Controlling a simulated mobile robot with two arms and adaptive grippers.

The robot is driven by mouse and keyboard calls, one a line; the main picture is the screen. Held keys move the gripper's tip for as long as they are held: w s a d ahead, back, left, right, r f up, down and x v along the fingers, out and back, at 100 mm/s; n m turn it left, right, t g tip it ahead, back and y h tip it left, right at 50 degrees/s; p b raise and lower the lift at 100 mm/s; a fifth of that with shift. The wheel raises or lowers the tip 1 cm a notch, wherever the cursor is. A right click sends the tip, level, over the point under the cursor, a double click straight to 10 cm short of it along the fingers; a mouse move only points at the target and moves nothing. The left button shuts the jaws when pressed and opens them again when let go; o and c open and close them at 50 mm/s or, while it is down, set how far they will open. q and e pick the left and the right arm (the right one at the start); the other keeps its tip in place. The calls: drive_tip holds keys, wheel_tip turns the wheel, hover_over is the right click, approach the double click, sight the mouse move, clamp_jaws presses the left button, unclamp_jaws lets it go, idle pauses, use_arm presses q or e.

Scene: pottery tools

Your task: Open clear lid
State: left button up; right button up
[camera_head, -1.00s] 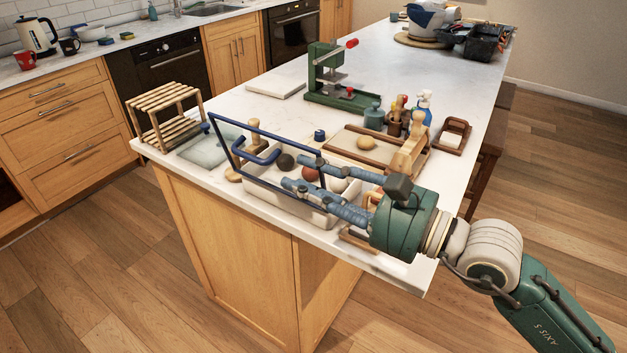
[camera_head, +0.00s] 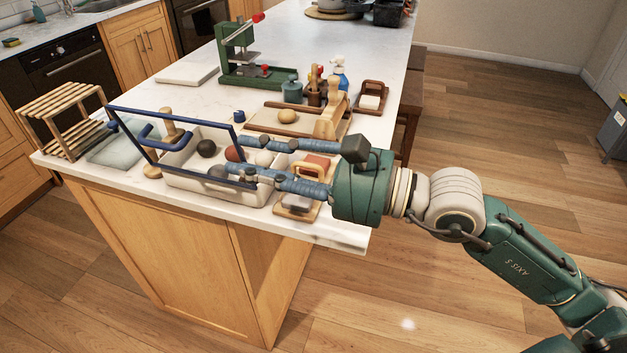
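The clear lid (camera_head: 170,115) has a blue frame and a blue bar handle. It stands raised and tilted over a white bin (camera_head: 205,189), which is uncovered beneath it. The bin holds balls: a dark one (camera_head: 206,148), a red one (camera_head: 233,154) and pale and grey ones. My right gripper (camera_head: 234,157) comes in from the right with its two blue fingers spread apart. Its fingertips are at the lid's right edge and above the bin; I cannot tell whether they touch the frame. I see nothing held between them. My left gripper is not in view.
A wooden rack (camera_head: 60,115) stands left of the bin. A green press (camera_head: 245,60), a wooden board (camera_head: 275,120), a tool holder (camera_head: 314,97) and a spray bottle (camera_head: 340,75) stand behind. A small wooden tray (camera_head: 312,207) lies under my gripper near the counter's front edge.

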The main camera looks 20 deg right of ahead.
use_arm(q)
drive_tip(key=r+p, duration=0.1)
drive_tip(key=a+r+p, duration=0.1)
drive_tip(key=p, duration=0.1)
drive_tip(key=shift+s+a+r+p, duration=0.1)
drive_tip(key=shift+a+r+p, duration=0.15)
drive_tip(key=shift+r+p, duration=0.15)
use_arm(e)
drive_tip(key=v, duration=0.9)
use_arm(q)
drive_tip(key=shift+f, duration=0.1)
use_arm(e)
drive_tip(key=shift+f, duration=0.1)
